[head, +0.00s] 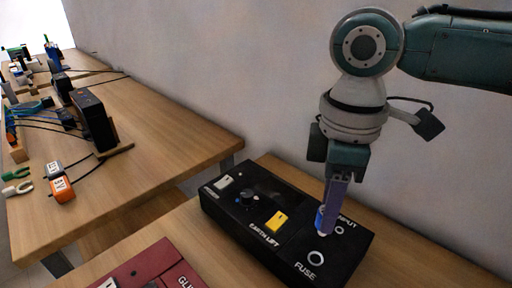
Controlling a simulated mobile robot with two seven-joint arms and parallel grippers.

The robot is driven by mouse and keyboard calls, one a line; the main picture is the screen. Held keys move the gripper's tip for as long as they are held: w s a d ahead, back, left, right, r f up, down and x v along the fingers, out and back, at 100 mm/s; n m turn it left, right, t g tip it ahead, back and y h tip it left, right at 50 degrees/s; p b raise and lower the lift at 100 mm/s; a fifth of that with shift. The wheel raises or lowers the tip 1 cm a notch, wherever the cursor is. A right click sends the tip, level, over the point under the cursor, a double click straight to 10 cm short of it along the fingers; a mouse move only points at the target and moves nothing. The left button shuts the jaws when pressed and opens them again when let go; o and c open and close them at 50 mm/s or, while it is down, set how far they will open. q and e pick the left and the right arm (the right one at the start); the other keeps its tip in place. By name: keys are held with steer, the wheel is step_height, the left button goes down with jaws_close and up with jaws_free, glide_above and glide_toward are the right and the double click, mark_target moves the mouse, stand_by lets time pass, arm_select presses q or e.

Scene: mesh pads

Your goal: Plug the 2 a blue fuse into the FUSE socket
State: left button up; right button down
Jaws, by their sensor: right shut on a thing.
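A black box (225,208) with white lettering lies on the wooden table at the lower right. Its FUSE socket (317,257) is a round hole with a pale ring near the box's front end, and it looks empty. My right gripper (327,212) points down over the box and is shut on a small blue fuse (320,217) with a pale lower end. The fuse appears upright, behind the FUSE socket and beside the INPUT socket (339,230). I cannot tell whether its lower end touches the box. My left gripper is not in view.
The box carries a yellow block (276,221), a dark knob (247,196) and a pale switch (222,182). A red case (155,268) lies at the lower left. Another table (165,125) holds a black device (93,120), cables and an orange block (62,189). A wall stands behind.

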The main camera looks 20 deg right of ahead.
steer(key=shift+r+p, duration=0.2)
steer(key=shift+p, duration=0.25)
steer(key=shift+s+f, duration=0.1)
steer(key=shift+f, duration=0.25)
steer(key=shift+f+b, duration=1.7)
steer(key=shift+f, duration=1)
steer(key=shift+p, duration=0.4)
steer(key=shift+p, duration=0.65)
steer(key=shift+f+b, duration=0.9)
steer(key=shift+f, duration=0.6)
